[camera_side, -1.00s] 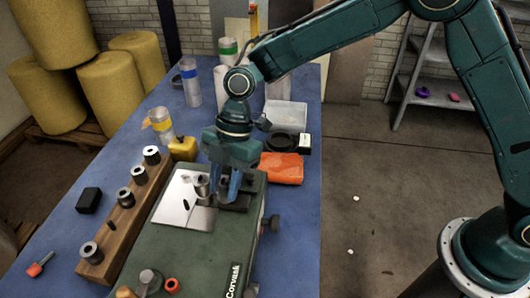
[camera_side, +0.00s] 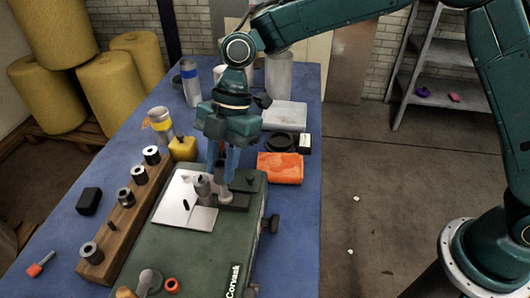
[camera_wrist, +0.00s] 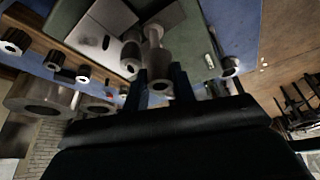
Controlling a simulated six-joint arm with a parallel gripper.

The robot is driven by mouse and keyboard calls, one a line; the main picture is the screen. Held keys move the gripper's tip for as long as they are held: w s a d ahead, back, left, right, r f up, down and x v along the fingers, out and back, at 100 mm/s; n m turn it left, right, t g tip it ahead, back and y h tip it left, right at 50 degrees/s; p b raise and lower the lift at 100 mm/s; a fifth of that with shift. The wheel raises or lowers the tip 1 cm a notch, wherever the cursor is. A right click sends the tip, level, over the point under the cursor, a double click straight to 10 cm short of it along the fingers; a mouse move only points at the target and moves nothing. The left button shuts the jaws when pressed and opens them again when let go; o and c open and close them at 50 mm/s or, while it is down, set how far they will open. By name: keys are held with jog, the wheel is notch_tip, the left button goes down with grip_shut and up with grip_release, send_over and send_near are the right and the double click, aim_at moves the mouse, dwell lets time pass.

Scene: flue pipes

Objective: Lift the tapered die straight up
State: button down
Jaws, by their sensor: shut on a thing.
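My gripper (camera_side: 222,170) points down over the green machine (camera_side: 185,243), its blue fingers shut on a pale grey metal die. The die (camera_side: 225,192) shows below the fingertips at the left end of a dark block on the machine. In the wrist view, the die (camera_wrist: 157,66) sits between the fingers (camera_wrist: 160,82), its wide round end toward the camera and a narrower part beyond. Whether its lower end is clear of the block is hard to tell.
A grey cylinder (camera_side: 202,188) stands on the light plate (camera_side: 174,203), close to the die's left. A wooden rack (camera_side: 123,215) with several metal dies is at left. Orange cloth (camera_side: 280,168), a yellow block (camera_side: 183,148) and pipes stand behind. Floor at right is open.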

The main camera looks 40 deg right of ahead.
notch_tip(320, 180, up, 14)
jog(key=shift+r, duration=0.15)
dwell(0.4)
jog(key=shift+w+d, duration=0.1)
dwell(0.7)
